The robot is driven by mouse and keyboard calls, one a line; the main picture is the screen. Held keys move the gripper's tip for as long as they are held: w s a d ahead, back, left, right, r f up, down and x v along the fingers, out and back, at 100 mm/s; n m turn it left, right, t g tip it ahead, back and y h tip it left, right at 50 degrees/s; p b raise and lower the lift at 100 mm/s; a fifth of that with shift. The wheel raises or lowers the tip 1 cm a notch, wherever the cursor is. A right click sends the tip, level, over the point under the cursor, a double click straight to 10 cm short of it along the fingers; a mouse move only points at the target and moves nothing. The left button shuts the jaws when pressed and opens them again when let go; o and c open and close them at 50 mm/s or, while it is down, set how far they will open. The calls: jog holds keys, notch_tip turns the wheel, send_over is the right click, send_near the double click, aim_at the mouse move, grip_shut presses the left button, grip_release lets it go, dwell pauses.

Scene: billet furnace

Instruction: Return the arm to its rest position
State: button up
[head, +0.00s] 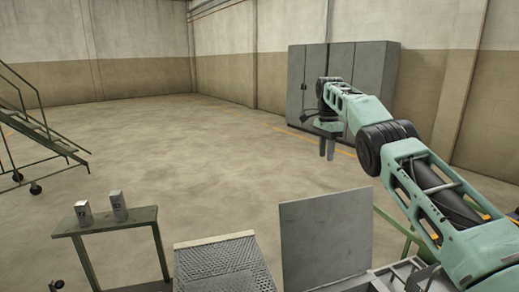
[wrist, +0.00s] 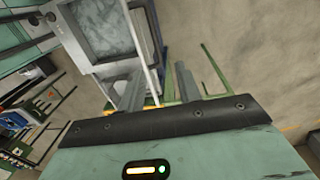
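My mint-green arm (head: 405,165) stretches from the lower right of the head view up and toward the middle. My gripper (head: 327,156) hangs at its end with the fingers pointing down, raised in front of the grey cabinets. In the wrist view the two grey fingers of my gripper (wrist: 159,78) stand apart, with nothing held between them. The gripper touches nothing that I can see.
Two grey blocks, one shorter (head: 84,214) and one taller (head: 118,205), stand on a green-framed table (head: 140,216) at the lower left. A perforated plate (head: 215,258) and upright grey panel (head: 325,240) are in front. Grey cabinets (head: 375,75) stand behind; green stairs (head: 35,125) at left. Floor between is clear.

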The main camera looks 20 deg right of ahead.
jog(key=shift+a, duration=0.1)
jog(key=s+a+f+n+y+b, duration=0.1)
jog(key=s+a+n+b, duration=0.15)
jog(key=a, duration=0.45)
jog(key=s+a+f+n+y+b, duration=0.1)
jog(key=s+a+n+b, duration=0.2)
jog(key=a, duration=0.4)
jog(key=s+a+f+n+b, duration=0.4)
jog(key=s+a+n, duration=0.4)
jog(key=s+a, duration=0.45)
jog(key=s+a+f+n+b, duration=0.2)
jog(key=s+a+f+n, duration=0.1)
jog(key=s, duration=0.6)
jog(key=s+a+f+n+b, duration=0.2)
jog(key=s+a+f+n, duration=0.15)
jog(key=s, duration=0.65)
jog(key=s+d+f+n+b, duration=0.1)
jog(key=s+d+f+n, duration=0.1)
jog(key=s, duration=0.5)
jog(key=s+d+f+n+h+b, duration=0.1)
jog(key=s+d+f+n, duration=0.1)
jog(key=s+f, duration=0.3)
jog(key=shift+s+f+n+t+b, duration=0.25)
jog(key=shift+s+n+t+b, duration=0.15)
jog(key=shift+s+n, duration=0.4)
